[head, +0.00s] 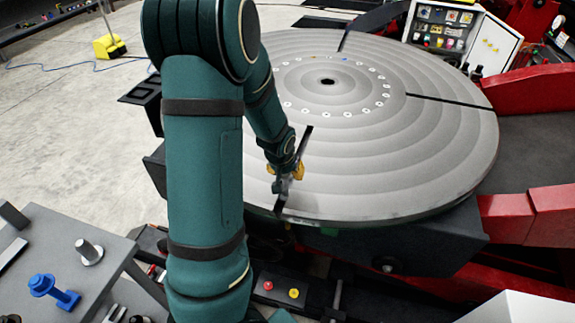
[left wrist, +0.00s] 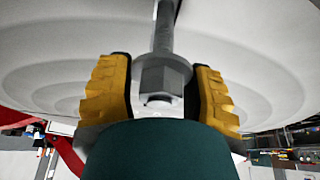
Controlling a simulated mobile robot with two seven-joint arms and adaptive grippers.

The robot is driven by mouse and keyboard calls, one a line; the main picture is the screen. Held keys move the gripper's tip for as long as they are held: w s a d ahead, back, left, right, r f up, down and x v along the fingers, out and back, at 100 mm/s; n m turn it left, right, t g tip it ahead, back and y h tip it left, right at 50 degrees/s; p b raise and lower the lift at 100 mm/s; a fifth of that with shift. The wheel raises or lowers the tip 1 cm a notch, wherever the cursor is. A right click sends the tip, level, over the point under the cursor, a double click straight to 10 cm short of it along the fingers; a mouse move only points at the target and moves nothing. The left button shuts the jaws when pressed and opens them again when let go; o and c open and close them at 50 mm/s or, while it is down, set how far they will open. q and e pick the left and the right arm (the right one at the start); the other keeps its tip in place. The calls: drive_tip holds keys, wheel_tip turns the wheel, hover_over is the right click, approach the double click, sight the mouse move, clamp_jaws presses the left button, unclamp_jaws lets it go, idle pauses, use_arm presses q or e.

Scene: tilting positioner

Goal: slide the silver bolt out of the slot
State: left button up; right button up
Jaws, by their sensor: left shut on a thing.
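The silver bolt (left wrist: 165,72) stands between the yellow-padded fingers of my left gripper (left wrist: 160,95) in the left wrist view, with its hex part and straight shank showing. The fingers are shut on it from both sides. In the head view my left gripper (head: 286,178) is at the near part of the round grey table (head: 430,150), over a dark radial slot (head: 305,138). A grey part of the bolt (head: 282,187) shows there, at the slot; how deep it sits in the slot is hidden. My right gripper is not in view.
A grey side table (head: 100,285) at the lower left holds a silver cylindrical piece (head: 89,251) and a blue piece (head: 52,290). Red frame parts (head: 535,210) stand at the right. An open tool cabinet (head: 450,30) is at the back right.

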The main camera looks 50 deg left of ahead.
use_arm(q)
drive_tip(key=shift+s+d+r+p, duration=0.1)
drive_tip(key=shift+s+d+p, duration=0.4)
drive_tip(key=shift+s, duration=0.3)
drive_tip(key=shift+s+d+p, duration=0.4)
drive_tip(key=shift+s+p, duration=0.05)
drive_tip(key=shift+s, duration=0.3)
drive_tip(key=s+d+p, duration=0.3)
drive_tip(key=s+p, duration=0.3)
drive_tip(key=p, duration=0.2)
drive_tip(key=shift+s+d, duration=0.3)
idle(1.3)
idle(0.4)
